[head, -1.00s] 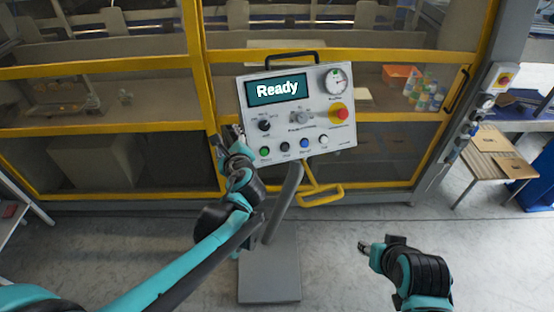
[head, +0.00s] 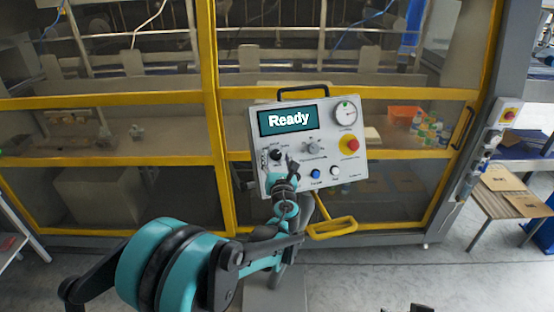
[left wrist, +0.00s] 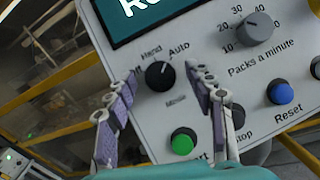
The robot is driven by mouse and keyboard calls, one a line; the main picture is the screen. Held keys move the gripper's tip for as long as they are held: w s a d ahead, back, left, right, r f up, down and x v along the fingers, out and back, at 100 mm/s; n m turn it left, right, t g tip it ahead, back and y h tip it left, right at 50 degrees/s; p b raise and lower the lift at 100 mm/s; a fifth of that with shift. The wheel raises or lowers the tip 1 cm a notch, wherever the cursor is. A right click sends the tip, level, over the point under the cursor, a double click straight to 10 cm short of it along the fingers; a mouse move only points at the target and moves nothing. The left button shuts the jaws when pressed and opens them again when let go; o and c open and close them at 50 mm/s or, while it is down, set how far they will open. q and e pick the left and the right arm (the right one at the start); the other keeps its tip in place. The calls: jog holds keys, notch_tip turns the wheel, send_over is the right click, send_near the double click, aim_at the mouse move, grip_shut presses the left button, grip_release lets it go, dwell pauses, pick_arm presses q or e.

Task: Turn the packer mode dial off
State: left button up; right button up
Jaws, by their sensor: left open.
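The mode dial is a black round knob (left wrist: 158,75) on the light grey control panel, with Hand and Auto labels above it. Its pale pointer mark appears to face up and right, toward Auto. In the head view the dial (head: 277,155) is at the panel's left side, below the screen reading Ready (head: 288,120). My left gripper (left wrist: 163,82) is open, with one finger on each side of the dial, apparently not touching it. It also shows in the head view (head: 278,164). Only a dark sliver of my right arm shows at the head view's bottom edge.
The panel also bears a green button (left wrist: 183,141), a blue Reset button (left wrist: 280,92), a packs-a-minute knob (left wrist: 256,28) and a red emergency stop (head: 349,146). A yellow-framed guard (head: 216,120) stands behind. A yellow handle (head: 332,229) is below the panel.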

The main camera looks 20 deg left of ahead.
pick_arm(q)
jog(key=shift+w, duration=0.1)
jog(key=c, duration=1.2)
jog(key=shift+o, duration=0.2)
